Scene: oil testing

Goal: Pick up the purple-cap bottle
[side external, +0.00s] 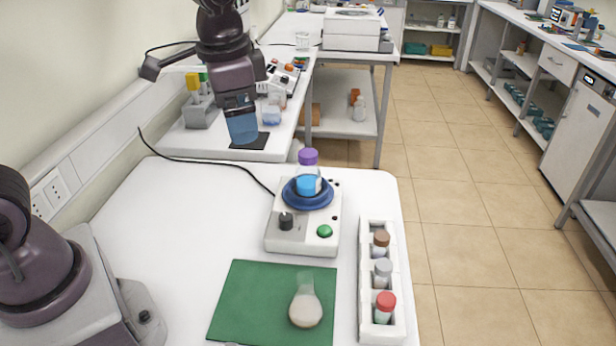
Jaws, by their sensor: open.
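The purple-cap bottle (308,172) stands upright on the round blue top of a white stirrer-like device (300,238), and it has blue liquid in its lower part. My gripper (240,112) hangs at the upper left, above and to the left of the bottle and well apart from it. It is open, and I see nothing held in it. A blue translucent shape (243,128) shows just below the gripper; I cannot tell if it touches it. The fingertips are small and hard to make out.
A white rack (366,255) at the right holds bottles with brown, grey and red (385,304) caps. A flask (305,306) rests on the green mat (240,300). A black cable runs to the device. The left of the white table (170,220) is clear.

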